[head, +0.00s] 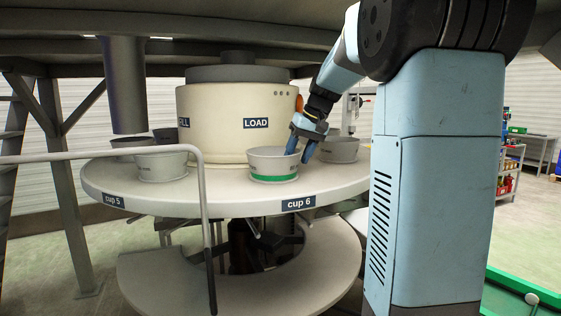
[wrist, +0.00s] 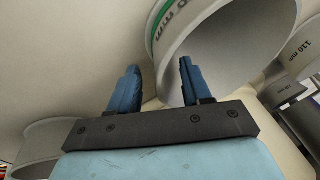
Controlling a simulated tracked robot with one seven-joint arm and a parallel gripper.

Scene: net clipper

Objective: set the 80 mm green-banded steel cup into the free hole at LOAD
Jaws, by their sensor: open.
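The green-banded steel cup (head: 272,164) stands upright on the turntable (head: 228,199), in front of the LOAD sign (head: 256,123) and above the "cup 6" label. Its green band shows low on the wall, just above a pale ring; how deep its base sits is hidden. In the wrist view the cup (wrist: 225,40) fills the upper right, with a green stripe and part of a "mm" mark. My gripper (head: 300,150) is at its right rim. The fingers (wrist: 158,64) are open, apparently one on each side of the cup's wall.
Other grey cups stand around the turntable: one at left (head: 162,163) above "cup 5", one at right (head: 340,149) behind my gripper. A cream central drum (head: 215,110) rises behind. A grey rail (head: 203,215) crosses at front left, and a dark cylinder (head: 126,85) hangs above left.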

